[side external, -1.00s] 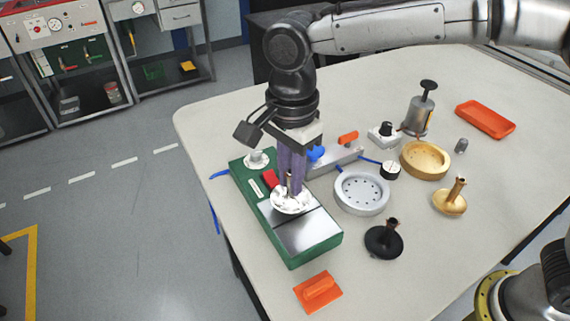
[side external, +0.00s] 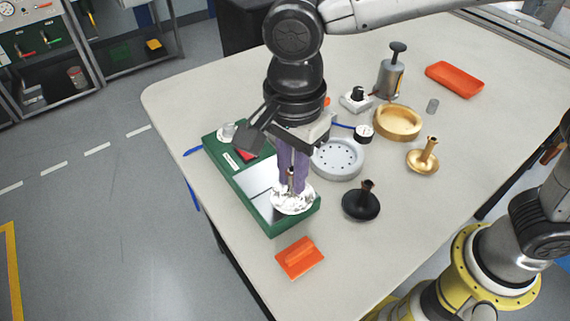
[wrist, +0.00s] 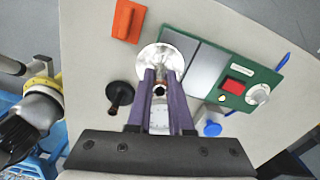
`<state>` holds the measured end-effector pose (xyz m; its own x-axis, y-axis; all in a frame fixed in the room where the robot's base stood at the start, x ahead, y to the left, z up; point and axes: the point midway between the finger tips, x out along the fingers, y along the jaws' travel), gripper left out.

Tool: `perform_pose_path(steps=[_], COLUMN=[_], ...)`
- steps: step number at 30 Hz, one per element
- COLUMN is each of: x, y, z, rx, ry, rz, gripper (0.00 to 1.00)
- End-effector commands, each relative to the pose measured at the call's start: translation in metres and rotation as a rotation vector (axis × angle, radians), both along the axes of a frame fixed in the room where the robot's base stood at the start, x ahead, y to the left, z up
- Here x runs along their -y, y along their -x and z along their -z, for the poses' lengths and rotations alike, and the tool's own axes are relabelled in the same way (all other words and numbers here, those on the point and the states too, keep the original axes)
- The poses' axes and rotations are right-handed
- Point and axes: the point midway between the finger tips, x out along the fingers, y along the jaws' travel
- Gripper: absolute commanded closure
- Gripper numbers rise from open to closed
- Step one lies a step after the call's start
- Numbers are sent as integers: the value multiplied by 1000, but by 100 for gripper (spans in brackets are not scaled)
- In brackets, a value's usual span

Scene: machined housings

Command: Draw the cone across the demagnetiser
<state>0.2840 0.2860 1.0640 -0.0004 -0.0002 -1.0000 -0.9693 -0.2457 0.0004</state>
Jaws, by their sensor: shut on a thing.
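The silver cone (side external: 292,203) is a shiny flared disc with a thin upright stem. My gripper (side external: 291,186) has purple fingers shut on that stem. The demagnetiser (side external: 268,221) is a green box with metal plates on top, a red switch and a knob. The cone is over its near end, opposite the knob; I cannot tell whether it touches the plate. In the wrist view the cone (wrist: 153,57) sits at the plate's left end and partly overhangs the green body (wrist: 262,74). The fingers (wrist: 160,82) hide part of the stem.
An orange block (side external: 300,258) lies just beyond the near end. A black cone (side external: 361,205) and a brass cone (side external: 424,162) stand to the right. A grey perforated dish (side external: 338,162), brass ring (side external: 398,122), metal dispenser (side external: 391,78) and orange tray (side external: 455,79) lie farther back.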

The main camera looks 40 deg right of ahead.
Motion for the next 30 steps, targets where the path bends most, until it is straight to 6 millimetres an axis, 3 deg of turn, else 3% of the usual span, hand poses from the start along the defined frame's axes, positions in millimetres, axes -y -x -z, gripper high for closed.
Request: perform_pose_path(steps=[21,30], x=[0,0], y=[-1,-1], z=[-60,-76], rx=[2,2], ry=[-3,-1], rz=[0,0], gripper=[100,100])
